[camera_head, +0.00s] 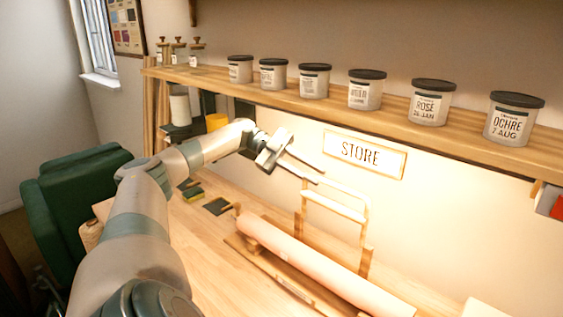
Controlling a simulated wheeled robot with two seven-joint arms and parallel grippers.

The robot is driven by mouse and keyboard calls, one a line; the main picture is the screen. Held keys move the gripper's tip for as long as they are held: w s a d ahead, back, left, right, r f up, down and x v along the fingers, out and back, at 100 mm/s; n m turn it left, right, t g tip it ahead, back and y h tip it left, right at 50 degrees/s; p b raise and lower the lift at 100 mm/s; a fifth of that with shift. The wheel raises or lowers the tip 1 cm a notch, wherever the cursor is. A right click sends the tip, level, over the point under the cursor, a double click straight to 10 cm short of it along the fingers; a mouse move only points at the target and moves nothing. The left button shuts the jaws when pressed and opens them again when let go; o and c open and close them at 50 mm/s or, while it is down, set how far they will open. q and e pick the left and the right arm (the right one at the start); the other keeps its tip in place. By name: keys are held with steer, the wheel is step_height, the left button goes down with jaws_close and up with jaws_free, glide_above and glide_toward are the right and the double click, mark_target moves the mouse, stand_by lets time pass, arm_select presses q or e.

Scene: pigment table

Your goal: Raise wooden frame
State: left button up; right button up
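A light wooden frame (335,207) with two uprights and crossbars stands upright on the bench, behind a long pinkish roll (310,262). My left gripper (321,177) reaches in from the left, with its fingertips at the frame's upper left corner. Its two long fingers are apart, with a gap visible between them. I cannot tell whether the fingertips touch the frame. The lower part of the frame is partly hidden by the roll. My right gripper is not in view.
A shelf (300,97) with several lidded jars runs above the bench. Small pads (217,206) lie on the bench at left. A green chair (75,190) stands beyond the bench's left end.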

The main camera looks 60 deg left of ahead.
arm_select(q)
steer(key=b+v, duration=0.2)
steer(key=v, duration=0.8)
steer(key=shift+a, duration=0.1)
stand_by(0.6)
